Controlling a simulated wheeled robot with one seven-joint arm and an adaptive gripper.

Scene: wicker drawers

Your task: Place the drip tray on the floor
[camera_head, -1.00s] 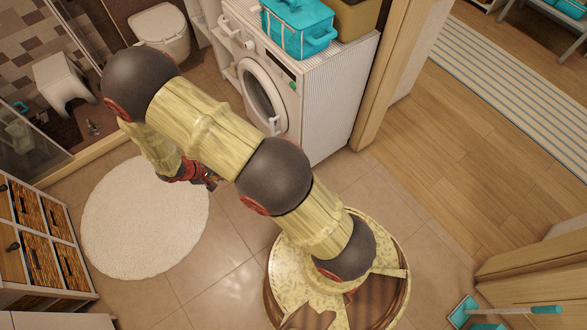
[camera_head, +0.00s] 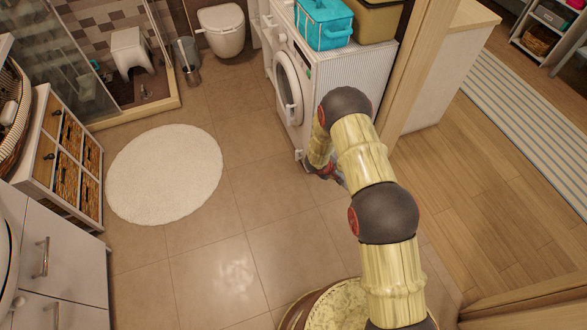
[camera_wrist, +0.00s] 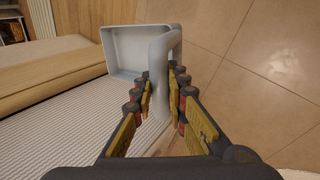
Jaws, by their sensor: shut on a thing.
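The drip tray (camera_wrist: 125,50) is a pale grey, shallow open box with a thick curved handle (camera_wrist: 163,60), seen in the wrist view. My gripper (camera_wrist: 164,85) is shut on the handle, with one finger on each side of it. The box part extends beyond the fingertips to the upper left. In the head view my gripper (camera_head: 330,172) is low beside the front corner of the washing machine, and my arm hides most of the tray. I cannot tell whether the tray touches the tiled floor (camera_head: 235,215).
The washing machine (camera_head: 345,75) stands close beside my arm, with a turquoise basket (camera_head: 323,25) on top. A wooden door frame (camera_head: 412,75) is to its right. A round white rug (camera_head: 165,173) lies left, near wicker drawers (camera_head: 75,160). The tiles between are clear.

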